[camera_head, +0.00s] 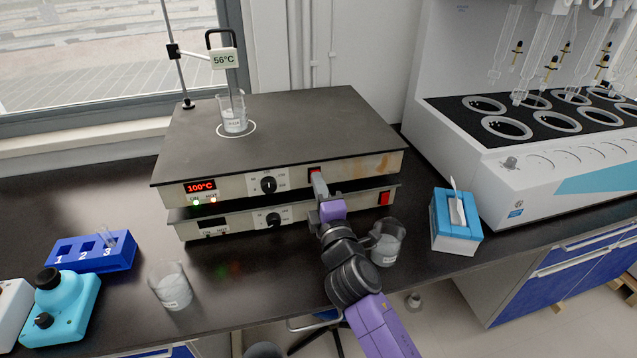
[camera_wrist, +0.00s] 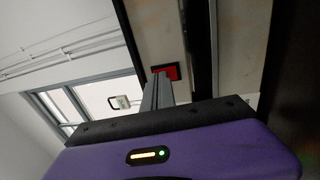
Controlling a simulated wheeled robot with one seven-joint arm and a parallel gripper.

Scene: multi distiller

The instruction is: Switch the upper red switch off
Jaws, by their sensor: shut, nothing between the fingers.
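The upper red switch (camera_head: 315,171) is on the front panel of the upper hotplate (camera_head: 345,170). Its lit display (camera_head: 200,186) reads 100°C. My gripper (camera_head: 319,182) is shut and empty, its fingertips at the upper switch and covering part of it. In the wrist view the red switch (camera_wrist: 168,71) shows just beyond the fingertips (camera_wrist: 157,84); I cannot tell whether they touch. The lower red switch (camera_head: 384,198) is on the lower hotplate (camera_head: 235,223), right of my gripper, clear of it. The lower display (camera_head: 213,222) looks dark.
A beaker (camera_head: 234,117) stands on the upper hotplate below a 56°C sensor (camera_head: 224,58). Beakers (camera_head: 388,243) (camera_head: 172,288) stand in front of the hotplates, one close by my wrist. A blue tissue box (camera_head: 456,232) is at the right, a blue rack (camera_head: 92,250) at the left.

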